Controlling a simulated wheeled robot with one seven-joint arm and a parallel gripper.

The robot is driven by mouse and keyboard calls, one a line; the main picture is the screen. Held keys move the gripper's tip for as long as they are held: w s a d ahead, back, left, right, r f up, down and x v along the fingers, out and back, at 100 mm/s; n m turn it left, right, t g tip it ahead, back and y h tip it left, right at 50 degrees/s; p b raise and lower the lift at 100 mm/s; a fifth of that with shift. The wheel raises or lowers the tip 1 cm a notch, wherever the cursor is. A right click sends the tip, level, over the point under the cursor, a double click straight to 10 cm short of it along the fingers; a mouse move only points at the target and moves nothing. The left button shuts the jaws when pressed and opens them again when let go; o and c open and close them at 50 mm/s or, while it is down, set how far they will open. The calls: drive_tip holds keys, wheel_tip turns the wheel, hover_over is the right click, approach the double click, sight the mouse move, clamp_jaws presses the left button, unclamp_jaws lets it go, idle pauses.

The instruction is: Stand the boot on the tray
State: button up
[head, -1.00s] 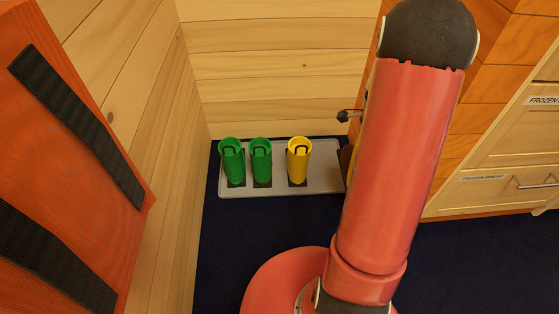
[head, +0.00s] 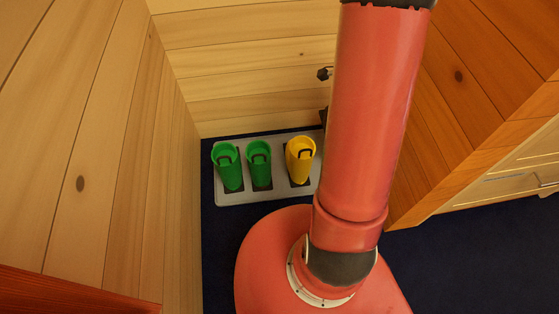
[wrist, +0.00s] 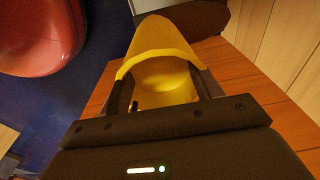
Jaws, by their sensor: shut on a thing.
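The grey tray (head: 240,199) lies on the dark floor by the log wall in the head view. Two green boots (head: 229,168) (head: 260,165) stand upright on its left and middle parts. A yellow boot (head: 300,160) stands upright right of them. My arm covers the tray's right end. In the wrist view my gripper (wrist: 163,88) is shut on another yellow boot (wrist: 160,40), with a finger at either side of its rim. The boot's open top faces the camera, and its far end is partly out of sight. My gripper and this boot are hidden in the head view.
Log walls (head: 110,140) rise left of and behind the tray. An orange wooden cabinet side (head: 445,130) stands right of my arm, with pale drawers (head: 510,180) beyond it. Dark blue floor (head: 450,265) is clear at the lower right.

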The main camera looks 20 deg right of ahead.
drive_tip(key=shift+w+r, duration=0.1)
drive_tip(key=shift+r, duration=0.05)
wheel_tip(320, 180, down, 20)
drive_tip(key=b, duration=0.2)
drive_tip(key=shift+b, duration=0.4)
drive_tip(key=o, duration=1.8)
drive_tip(key=shift+c, duration=0.2)
